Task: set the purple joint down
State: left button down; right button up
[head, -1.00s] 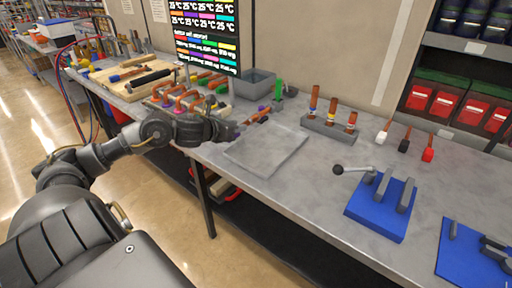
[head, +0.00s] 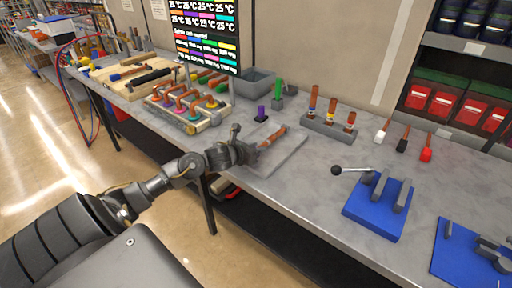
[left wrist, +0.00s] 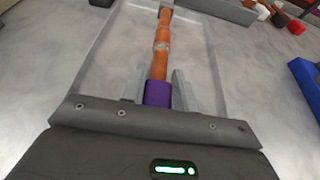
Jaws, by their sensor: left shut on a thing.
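The purple joint is a copper-coloured tube (head: 271,137) with a purple sleeve, which shows clearly in the left wrist view (left wrist: 158,94). My left gripper (head: 250,151) is shut on the purple sleeve; its two grey fingers (left wrist: 158,91) stand on either side of it. The copper part points away from the gripper, over the flat grey square tray (head: 288,160). I cannot tell whether the joint touches the tray. The tray's raised rim also shows in the left wrist view (left wrist: 209,62). My right gripper is not in view.
A small purple-topped piece (head: 262,113) and a green-topped one (head: 278,92) stand behind the tray. A wooden rack with several coloured copper joints (head: 187,106) is at left. A grey block with upright tubes (head: 328,127) and a blue fixture (head: 380,208) are at right.

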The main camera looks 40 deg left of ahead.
pick_arm(q)
jog(key=shift+r, duration=0.1)
jog(key=c, duration=1.5)
grip_release()
jog(key=o, duration=0.4)
jog(key=shift+s, duration=0.1)
jog(key=b+v, duration=0.1)
jog(key=v, duration=0.9)
jog(key=shift+s+f+b, duration=0.2)
jog(key=shift+b, duration=0.2)
jog(key=shift+v, duration=0.85)
jog(key=shift+w+r, duration=0.1)
